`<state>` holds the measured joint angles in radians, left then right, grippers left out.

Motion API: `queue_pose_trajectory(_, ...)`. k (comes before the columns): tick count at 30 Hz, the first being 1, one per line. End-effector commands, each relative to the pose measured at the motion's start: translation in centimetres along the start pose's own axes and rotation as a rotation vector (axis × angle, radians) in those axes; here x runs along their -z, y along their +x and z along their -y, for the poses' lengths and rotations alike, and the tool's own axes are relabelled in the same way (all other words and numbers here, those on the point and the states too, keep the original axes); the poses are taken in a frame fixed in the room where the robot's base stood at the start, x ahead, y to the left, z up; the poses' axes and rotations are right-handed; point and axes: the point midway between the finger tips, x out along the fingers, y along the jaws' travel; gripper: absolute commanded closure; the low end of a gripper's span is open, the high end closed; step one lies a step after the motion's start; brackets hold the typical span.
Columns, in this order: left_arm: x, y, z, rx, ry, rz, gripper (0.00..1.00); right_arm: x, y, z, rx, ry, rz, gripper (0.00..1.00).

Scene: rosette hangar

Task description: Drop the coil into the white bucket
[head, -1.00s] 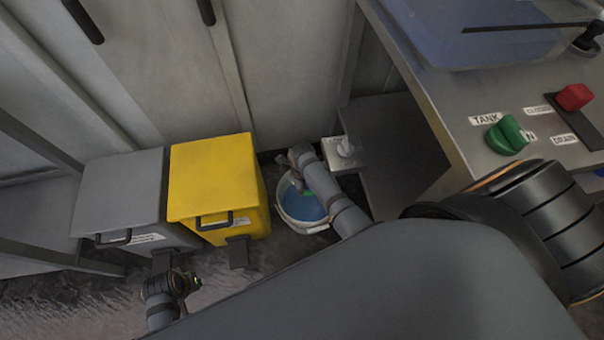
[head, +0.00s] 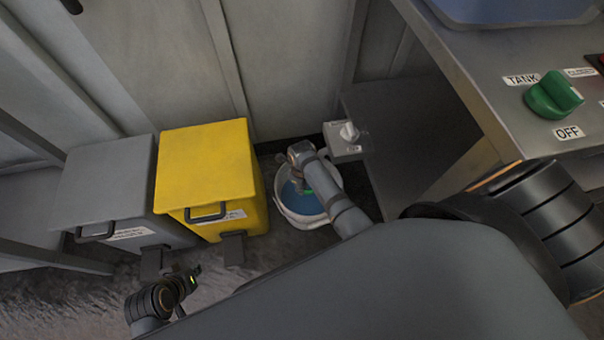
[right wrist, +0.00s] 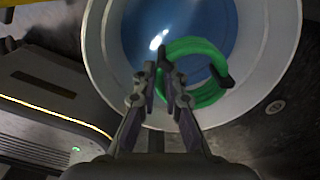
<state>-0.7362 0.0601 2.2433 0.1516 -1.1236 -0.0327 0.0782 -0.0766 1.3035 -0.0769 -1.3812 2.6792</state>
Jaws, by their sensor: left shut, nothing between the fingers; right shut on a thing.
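The white bucket (head: 290,214) stands on the floor, with blue liquid inside; its wide rim also shows in the right wrist view (right wrist: 276,75). The green coil (right wrist: 196,48) is a ring with dark bands, over the bucket's opening. My right gripper (right wrist: 164,62) is shut on the coil's near left side and points down into the bucket. In the head view the right gripper (head: 302,184) is mostly hidden by its own wrist, with a bit of green beside it. My left gripper (head: 194,275) is shut and empty, low at the left, apart from the bucket.
A yellow bin (head: 207,170) stands just left of the bucket, and a grey bin (head: 105,190) beyond it. A small box with a white knob (head: 348,131) is behind the bucket's right. A metal bench (head: 480,75) with a green knob (head: 553,95) stands at the right.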

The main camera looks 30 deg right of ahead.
Motion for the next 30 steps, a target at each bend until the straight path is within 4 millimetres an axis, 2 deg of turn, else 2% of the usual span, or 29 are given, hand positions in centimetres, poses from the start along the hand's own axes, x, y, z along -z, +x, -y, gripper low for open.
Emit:
queue_pose_trajectory(3, -0.19, 0.83, -0.11, -0.007, -0.005, -0.034, 1.0, -0.02, 0.72, 0.0, 0.0, 0.0, 0.0, 1.0)
queue_pose_trajectory(13, -0.09, 0.87, -0.2, -0.011, -0.007, -0.051, 1.0, -0.01, 0.71, -0.01, 0.0, 0.0, 0.0, 1.0)
queue_pose_trajectory(14, -0.09, 0.87, -0.2, -0.011, -0.007, -0.051, 1.0, 0.0, 0.72, -0.01, 0.0, 0.0, 0.0, 0.89)
queue_pose_trajectory(19, -0.11, 0.88, -0.19, -0.011, -0.007, -0.05, 1.0, 0.0, 0.72, -0.01, 0.0, 0.0, 0.0, 0.66)
queue_pose_trajectory(30, -0.16, 0.9, -0.19, -0.011, -0.007, -0.049, 1.0, 0.0, 0.73, 0.0, 0.0, 0.0, 0.0, 0.64)
